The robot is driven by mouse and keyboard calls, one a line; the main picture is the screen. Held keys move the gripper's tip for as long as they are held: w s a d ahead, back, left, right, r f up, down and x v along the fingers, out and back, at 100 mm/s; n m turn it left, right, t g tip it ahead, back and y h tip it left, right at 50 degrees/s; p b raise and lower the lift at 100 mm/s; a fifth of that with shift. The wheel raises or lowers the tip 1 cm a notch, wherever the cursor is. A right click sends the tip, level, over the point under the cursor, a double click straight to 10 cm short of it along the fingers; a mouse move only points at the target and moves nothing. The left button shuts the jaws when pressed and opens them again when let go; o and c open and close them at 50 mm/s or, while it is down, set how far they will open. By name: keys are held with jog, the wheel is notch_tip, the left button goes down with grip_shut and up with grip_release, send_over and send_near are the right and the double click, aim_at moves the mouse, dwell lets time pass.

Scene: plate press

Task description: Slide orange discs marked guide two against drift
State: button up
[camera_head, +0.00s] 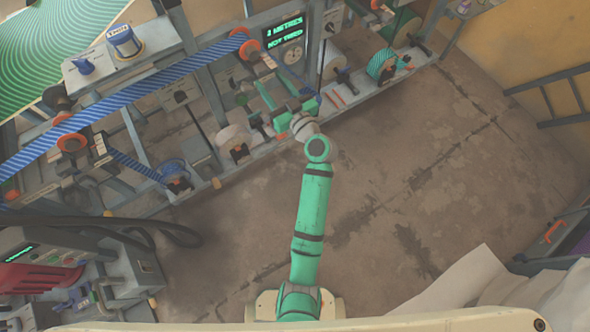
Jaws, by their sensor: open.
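Two pairs of orange discs sit along the blue striped web (150,85). The upper pair has one disc (237,33) at the web's edge and one (249,50) just below. The lower-left pair has one disc (63,122) beside the web and one (72,142) below it. No guide number is readable on either pair. My green gripper (268,93) is open at the machine's front, below and right of the upper pair. It is apart from those discs, and nothing shows between its fingers.
A dark display with green text (284,33) stands right of the upper discs. Rolls, including a green striped one (382,64), line the machine's lower rail. A blue-and-white tub (124,42) stands on a pale shelf. The concrete floor (400,165) is open to the right.

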jog(key=v, duration=0.7)
jog(key=s+d+f+m+g+h, duration=0.1)
jog(key=s+f+m+h, duration=0.4)
jog(key=s+f, duration=0.8)
jog(key=shift+s+d+f+m+h, duration=0.25)
jog(key=shift+s+d+h, duration=0.65)
jog(key=shift+s, duration=1.2)
jog(key=shift+s+a, duration=0.1)
jog(key=shift+a, duration=0.1)
jog(key=s+r+h, duration=0.1)
jog(key=s+r, duration=0.3)
jog(key=s, duration=0.7)
jog(key=s+a+r+h, duration=0.1)
jog(key=s+r, duration=0.4)
jog(key=s, duration=0.6)
jog(key=shift+s+a+t, duration=0.2)
jog(key=shift+a+t, duration=0.05)
jog(key=shift+t, duration=0.15)
